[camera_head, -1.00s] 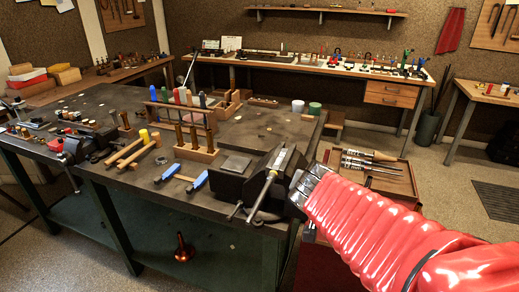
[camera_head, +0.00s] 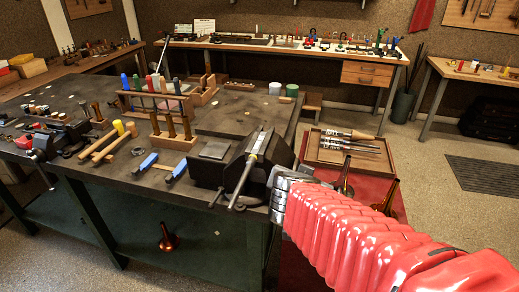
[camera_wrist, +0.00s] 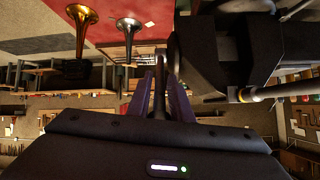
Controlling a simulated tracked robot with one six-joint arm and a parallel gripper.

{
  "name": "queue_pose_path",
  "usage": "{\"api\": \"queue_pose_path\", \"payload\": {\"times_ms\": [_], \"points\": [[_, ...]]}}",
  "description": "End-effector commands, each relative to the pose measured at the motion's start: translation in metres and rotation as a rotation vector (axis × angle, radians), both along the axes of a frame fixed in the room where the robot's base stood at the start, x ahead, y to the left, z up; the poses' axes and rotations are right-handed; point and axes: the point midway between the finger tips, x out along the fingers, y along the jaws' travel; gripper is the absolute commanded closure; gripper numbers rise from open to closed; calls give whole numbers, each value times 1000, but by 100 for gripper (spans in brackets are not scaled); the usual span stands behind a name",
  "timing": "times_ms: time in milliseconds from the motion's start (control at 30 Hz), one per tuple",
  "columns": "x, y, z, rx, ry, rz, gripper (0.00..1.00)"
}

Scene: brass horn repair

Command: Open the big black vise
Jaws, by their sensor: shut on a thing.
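The big black vise (camera_head: 205,172) is mounted at the front right corner of the dark workbench (camera_head: 65,110). A long grey bar (camera_head: 243,180) slants across its front. My gripper (camera_head: 274,188) is just right of the vise, its fingertips largely hidden by my wrist. In the wrist view, the two purple fingers (camera_wrist: 163,95) are closed about a narrow dark bar (camera_wrist: 159,98); I cannot tell clearly which part of the vise it is. The vise body (camera_wrist: 225,50) fills the upper right there, with a pale rod (camera_wrist: 285,90) below it.
A wooden tray (camera_head: 325,150) with tools and two horns (camera_head: 388,200) are at right. Another horn (camera_head: 168,237) is under the bench.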

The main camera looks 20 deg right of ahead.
Motion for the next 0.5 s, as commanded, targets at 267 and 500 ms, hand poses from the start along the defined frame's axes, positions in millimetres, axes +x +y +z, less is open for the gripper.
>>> {"api": "queue_pose_path", "payload": {"times_ms": [267,500], "points": [[1,1,0,1,-1,4,70],[0,0,0,1,0,1,70]]}}
